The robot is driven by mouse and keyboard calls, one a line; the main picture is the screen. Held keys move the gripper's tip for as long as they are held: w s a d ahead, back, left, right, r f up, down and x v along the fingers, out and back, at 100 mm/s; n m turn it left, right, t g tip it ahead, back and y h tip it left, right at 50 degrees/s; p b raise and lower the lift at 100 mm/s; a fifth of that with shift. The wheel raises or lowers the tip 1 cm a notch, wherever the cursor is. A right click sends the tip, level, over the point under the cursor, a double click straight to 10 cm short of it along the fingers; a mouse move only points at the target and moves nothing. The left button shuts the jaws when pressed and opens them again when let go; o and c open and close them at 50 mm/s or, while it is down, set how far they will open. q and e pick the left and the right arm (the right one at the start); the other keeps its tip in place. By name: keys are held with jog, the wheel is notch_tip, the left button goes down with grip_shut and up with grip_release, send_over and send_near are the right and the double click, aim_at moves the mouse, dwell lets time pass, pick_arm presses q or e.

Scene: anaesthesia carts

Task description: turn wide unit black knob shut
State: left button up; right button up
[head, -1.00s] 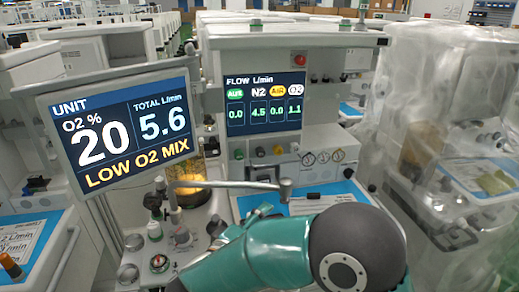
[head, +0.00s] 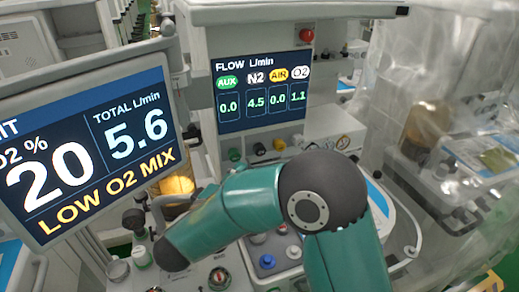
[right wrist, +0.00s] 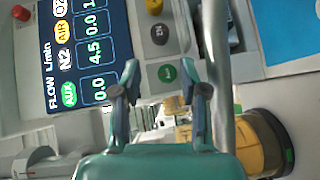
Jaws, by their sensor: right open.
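The wide unit's flow screen (head: 263,90) reads N2 4.5, AIR 0.0, O2 1.1, AUX 0.0. Below it, the black knob (head: 259,149) sits between the green knob (head: 234,154) and the yellow knob (head: 280,144). In the right wrist view the black knob (right wrist: 159,33) is beyond the fingertips, with the green knob (right wrist: 167,72) nearer them. Neither finger appears to touch the black knob. In the head view my right arm crosses the front of the unit and its fingers cannot be made out.
A tilted display (head: 85,145) reading LOW O2 MIX stands at the left. A grey metal bar (right wrist: 217,75) runs close beside the right finger in the wrist view. A plastic-covered cart (head: 440,130) stands at the right.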

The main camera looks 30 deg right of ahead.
aim_at(260, 153)
jog(key=p+x, duration=0.1)
jog(key=x, duration=1.2)
jog(key=shift+w+d+f, duration=0.1)
jog(key=shift+d, duration=0.15)
